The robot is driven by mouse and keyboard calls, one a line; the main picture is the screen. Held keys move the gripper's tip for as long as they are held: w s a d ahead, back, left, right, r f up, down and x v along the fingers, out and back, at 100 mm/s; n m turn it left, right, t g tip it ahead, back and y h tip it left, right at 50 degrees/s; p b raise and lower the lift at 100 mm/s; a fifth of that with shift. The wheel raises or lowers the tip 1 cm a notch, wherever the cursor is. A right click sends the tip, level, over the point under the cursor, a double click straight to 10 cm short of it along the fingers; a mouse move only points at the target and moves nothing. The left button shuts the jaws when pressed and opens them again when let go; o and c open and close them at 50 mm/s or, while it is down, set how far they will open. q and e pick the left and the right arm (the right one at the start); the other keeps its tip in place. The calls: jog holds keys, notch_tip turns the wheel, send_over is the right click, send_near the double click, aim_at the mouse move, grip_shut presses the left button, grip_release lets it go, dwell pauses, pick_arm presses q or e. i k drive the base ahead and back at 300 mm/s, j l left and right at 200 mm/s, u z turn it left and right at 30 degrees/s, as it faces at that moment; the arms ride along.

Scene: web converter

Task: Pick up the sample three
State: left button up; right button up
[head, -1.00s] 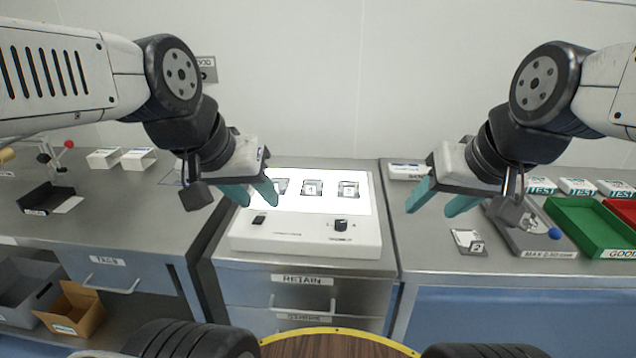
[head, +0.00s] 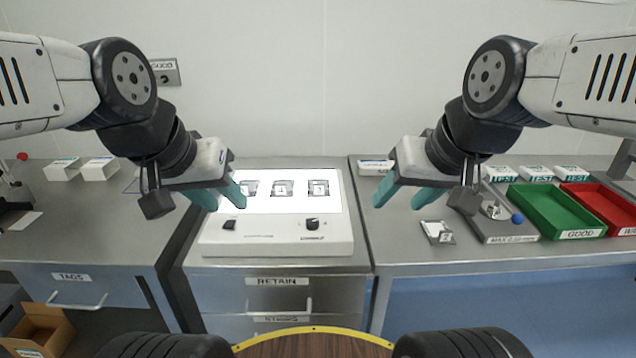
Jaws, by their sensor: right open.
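Three small sample squares lie on the lit white panel of the light box (head: 278,246). The rightmost, which seems to read 3, is sample three (head: 318,188). The middle one (head: 282,188) seems to read 1; the left one (head: 250,188) is partly behind my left gripper. Another sample, marked 2 (head: 437,232), lies on the right counter. My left gripper (head: 224,200) is open and empty over the panel's left edge. My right gripper (head: 399,201) is open and empty to the right of the light box, apart from sample three.
A scale-like device marked MAX (head: 512,239), a green GOOD tray (head: 556,212) and a red tray (head: 602,205) stand on the right counter. White boxes (head: 99,168) stand at the back left.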

aim_at(315, 188)
jog(key=j+z, duration=0.15)
jog(key=z, duration=0.5)
jog(key=j+z, duration=0.25)
jog(key=j, duration=0.15)
jog(key=k+j+z, duration=0.1)
jog(key=j+z, duration=0.15)
jog(key=k+j+z, duration=0.1)
jog(key=j+z, duration=0.15)
jog(key=j, duration=0.2)
jog(key=k+j, duration=0.15)
jog(key=j, duration=0.25)
jog(key=k+j, duration=0.15)
jog(key=j, duration=0.25)
jog(key=k+j+z, duration=0.1)
jog(key=j, duration=0.3)
